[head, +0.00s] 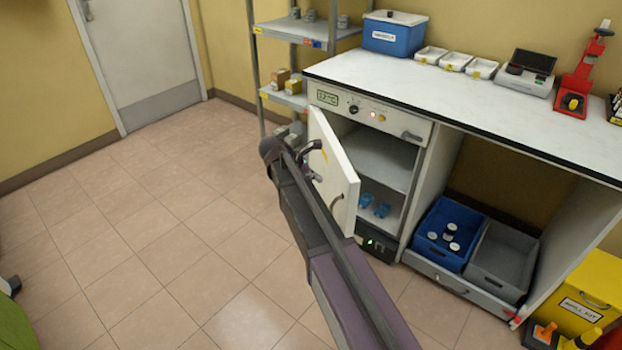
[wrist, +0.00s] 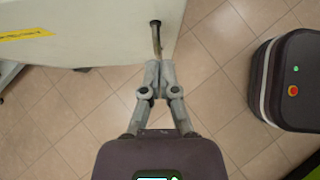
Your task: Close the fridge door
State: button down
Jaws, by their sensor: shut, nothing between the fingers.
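The white fridge door (head: 343,190) stands open, swung out from the fridge (head: 392,150) under the left end of the worktop. Inside, a grey shelf and blue items (head: 375,207) on the floor show. In the head view my gripper (head: 312,150) is by the door's outer face, partly hidden by my arm. In the wrist view the door (wrist: 80,35) with a yellow strip fills the upper left. My gripper (wrist: 156,68) is shut and empty beside the door's edge. A dark bar, perhaps the handle (wrist: 156,38), lies just beyond the fingertips. Whether they touch is unclear.
The tiled floor (head: 150,230) left of the door is clear. A metal shelf rack (head: 285,95) stands behind the fridge. Blue (head: 432,245) and grey (head: 490,268) crates sit right of it under the worktop (head: 480,95). A yellow bin (head: 590,295) stands at far right.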

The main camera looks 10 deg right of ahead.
aim_at(345, 185)
jog(key=shift+w+d+f+b, duration=0.15)
jog(key=shift+d+f+b, duration=0.35)
jog(key=shift+d, duration=0.7)
jog(key=shift+w+d+f+b, duration=0.2)
jog(key=shift+d+f+b, duration=0.35)
jog(key=shift+d, duration=0.7)
jog(key=shift+w+d+f+b, duration=0.15)
jog(key=shift+d+f+b, duration=0.2)
jog(key=shift+d+f, duration=0.6)
jog(key=shift+d+r, duration=0.3)
jog(key=shift+d, duration=0.1)
